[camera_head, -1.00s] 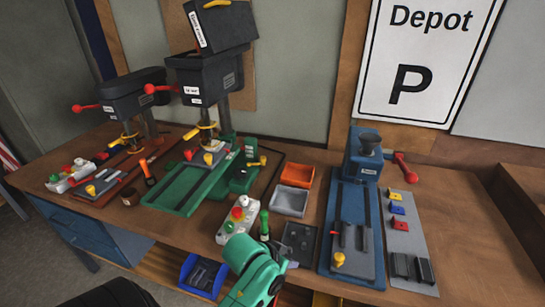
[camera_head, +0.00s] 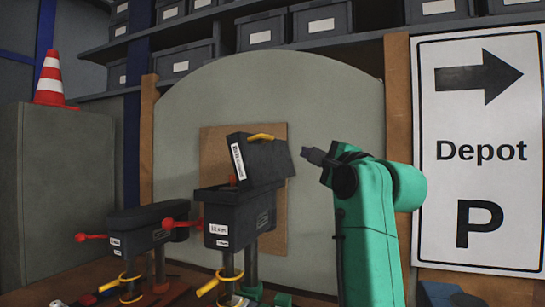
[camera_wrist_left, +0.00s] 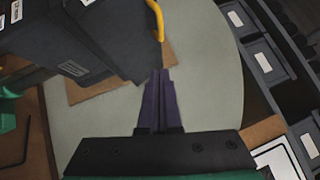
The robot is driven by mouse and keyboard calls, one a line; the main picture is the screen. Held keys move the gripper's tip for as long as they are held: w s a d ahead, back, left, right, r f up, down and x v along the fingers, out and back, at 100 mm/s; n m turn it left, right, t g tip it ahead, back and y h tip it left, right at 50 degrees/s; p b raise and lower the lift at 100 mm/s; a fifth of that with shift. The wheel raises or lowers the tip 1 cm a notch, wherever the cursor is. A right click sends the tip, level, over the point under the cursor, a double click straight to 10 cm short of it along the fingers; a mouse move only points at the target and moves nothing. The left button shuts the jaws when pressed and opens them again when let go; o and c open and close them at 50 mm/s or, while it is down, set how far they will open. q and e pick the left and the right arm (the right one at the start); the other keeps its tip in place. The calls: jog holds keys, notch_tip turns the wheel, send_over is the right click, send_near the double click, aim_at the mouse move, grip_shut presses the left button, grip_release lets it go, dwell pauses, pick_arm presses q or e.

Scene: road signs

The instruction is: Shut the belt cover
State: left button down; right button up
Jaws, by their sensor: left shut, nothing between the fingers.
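The belt cover (camera_head: 268,162) is a dark grey lid with a white label and a yellow handle (camera_head: 261,137). It stands tilted open above the head (camera_head: 236,222) of the middle drill press. My left gripper (camera_head: 306,154) is shut and empty, just right of the raised cover in the head view. In the left wrist view, its closed fingers (camera_wrist_left: 158,100) point toward the cover (camera_wrist_left: 118,38), near the yellow handle (camera_wrist_left: 157,20). Whether they touch it I cannot tell. My right gripper is not in view.
A second drill press (camera_head: 150,218) with its cover down stands to the left, with red handles. Behind are a pale panel (camera_head: 340,110) and shelves of grey bins (camera_head: 325,22). A Depot sign (camera_head: 480,150) is at the right. A striped cone (camera_head: 54,80) sits on a cabinet.

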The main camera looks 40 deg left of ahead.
pick_arm(q)
jog(key=p, duration=0.6)
send_near(271, 138)
jog(key=w+a, duration=0.1)
jog(key=w, duration=0.2)
jog(key=a, duration=0.1)
jog(key=a+r+p, duration=0.1)
jog(key=a+p, duration=0.1)
jog(key=shift+s+a+r, duration=0.2)
jog(key=shift+s+a, duration=0.05)
jog(key=shift+s, duration=0.05)
jog(key=shift+s+a, duration=0.1)
jog(key=shift+a, duration=0.2)
jog(key=shift+f, duration=0.1)
